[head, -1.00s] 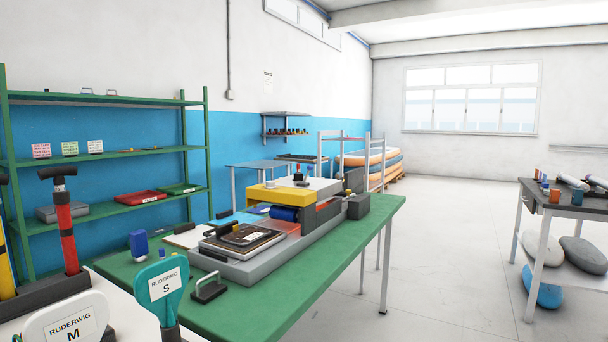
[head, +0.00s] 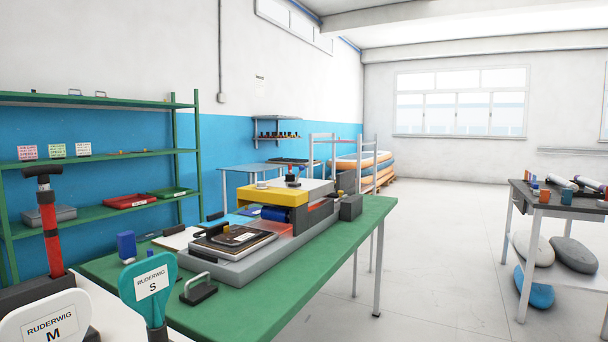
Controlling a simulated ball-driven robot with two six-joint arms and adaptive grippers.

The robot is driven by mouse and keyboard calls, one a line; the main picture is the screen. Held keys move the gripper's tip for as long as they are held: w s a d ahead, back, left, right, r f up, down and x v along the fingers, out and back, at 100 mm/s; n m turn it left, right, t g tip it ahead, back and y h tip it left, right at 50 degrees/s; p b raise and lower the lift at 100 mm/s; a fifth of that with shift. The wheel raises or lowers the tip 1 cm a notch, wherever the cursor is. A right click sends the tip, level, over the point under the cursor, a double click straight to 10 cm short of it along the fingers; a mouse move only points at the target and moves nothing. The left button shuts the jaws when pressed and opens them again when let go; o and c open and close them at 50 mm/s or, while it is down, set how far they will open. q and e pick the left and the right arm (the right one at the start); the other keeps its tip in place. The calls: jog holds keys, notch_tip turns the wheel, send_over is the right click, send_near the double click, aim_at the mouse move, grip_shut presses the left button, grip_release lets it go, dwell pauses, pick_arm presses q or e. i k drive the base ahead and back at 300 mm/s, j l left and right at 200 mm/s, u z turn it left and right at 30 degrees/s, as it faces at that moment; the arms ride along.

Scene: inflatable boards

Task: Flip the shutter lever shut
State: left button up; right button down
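A machine with a grey base (head: 245,272), a yellow block (head: 272,196), a blue roller (head: 275,213) and a dark grey box (head: 351,207) at its right end stands on a green table (head: 300,281). A small dark knob (head: 292,180) rises from its top. I cannot tell which part is the shutter lever, or how it is set. A dark flat plate (head: 232,238) lies on the base's near end. Neither of my grippers is in view.
A white surface at the near left holds a red pump (head: 52,225) and paddles marked S (head: 152,282) and M (head: 50,328). A green shelf rack (head: 196,150) stands behind. A dark table (head: 570,204) with stones beneath is at right; open floor (head: 440,260) lies between.

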aim_at(301, 168)
jog(key=i+u, duration=0.1)
jog(key=u, duration=0.35)
jog(key=i+l+u, duration=0.1)
jog(key=u, duration=0.35)
jog(key=i+l+u, duration=0.3)
jog(key=i+l, duration=0.15)
jog(key=l, duration=0.2)
jog(key=i+l+u, duration=0.1)
jog(key=l, duration=0.3)
jog(key=i+l+u, duration=0.15)
jog(key=i+l, duration=0.25)
jog(key=l, duration=0.15)
jog(key=i+l, duration=0.1)
jog(key=l, duration=0.1)
